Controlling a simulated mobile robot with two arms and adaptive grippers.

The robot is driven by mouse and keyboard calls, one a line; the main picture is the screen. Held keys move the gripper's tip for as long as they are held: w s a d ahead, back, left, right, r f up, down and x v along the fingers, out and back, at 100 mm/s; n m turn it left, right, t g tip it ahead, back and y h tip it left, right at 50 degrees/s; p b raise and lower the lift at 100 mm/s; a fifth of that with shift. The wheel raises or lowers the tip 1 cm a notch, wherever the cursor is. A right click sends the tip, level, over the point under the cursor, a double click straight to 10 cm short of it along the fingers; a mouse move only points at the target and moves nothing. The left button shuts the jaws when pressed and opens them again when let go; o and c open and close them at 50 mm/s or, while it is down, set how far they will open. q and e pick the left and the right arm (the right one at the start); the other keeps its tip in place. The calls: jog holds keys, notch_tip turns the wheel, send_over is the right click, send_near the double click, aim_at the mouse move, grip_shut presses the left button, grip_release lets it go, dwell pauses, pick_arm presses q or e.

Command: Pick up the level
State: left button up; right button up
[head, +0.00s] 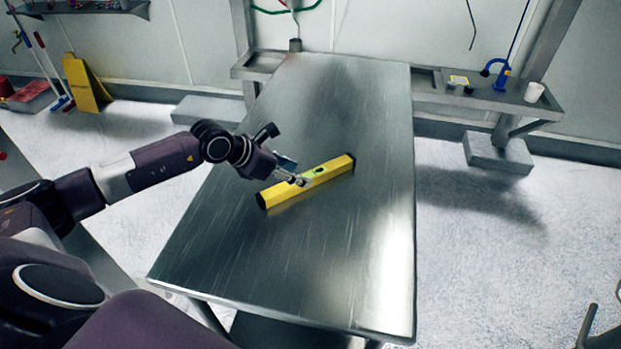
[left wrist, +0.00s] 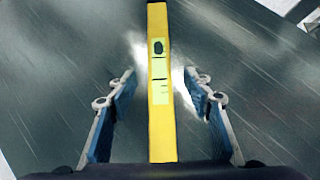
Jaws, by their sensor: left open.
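The level (head: 334,170) is a yellow bar with black ends, lying at a slant on the metal table. My left gripper (head: 301,181) is at the middle of the level in the head view and hides a little of it. In the left wrist view the level (left wrist: 160,115) runs lengthwise between the two fingers of my left gripper (left wrist: 160,82). The fingers are apart, with a gap on each side of the bar. I cannot tell how high they are above the table. My right gripper is not clearly in view.
The steel table (head: 340,280) is otherwise bare, with free room around the level. A shelf behind holds a blue tool (head: 499,75) and a white cup (head: 533,92). A yellow floor sign (head: 86,84) stands at the far left.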

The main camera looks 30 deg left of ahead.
aim_at(308, 175)
pick_arm(q)
jog(key=shift+w+d+f, duration=0.15)
jog(key=shift+w+d, duration=0.05)
jog(key=shift+w, duration=0.1)
jog(key=p+x, duration=0.2)
jog(key=x, duration=0.2)
jog(key=shift+w+d+f, duration=0.1)
jog(key=shift+w+f, duration=0.15)
jog(key=shift+f, duration=0.05)
pick_arm(e)
jog(key=shift+w+d+r, duration=0.2)
jog(key=shift+d+r, duration=0.75)
jog(key=shift+r, duration=0.15)
pick_arm(q)
jog(key=c, duration=0.7)
jog(key=shift+r, duration=0.1)
grip_shut()
pick_arm(e)
jog(key=shift+a, duration=0.6)
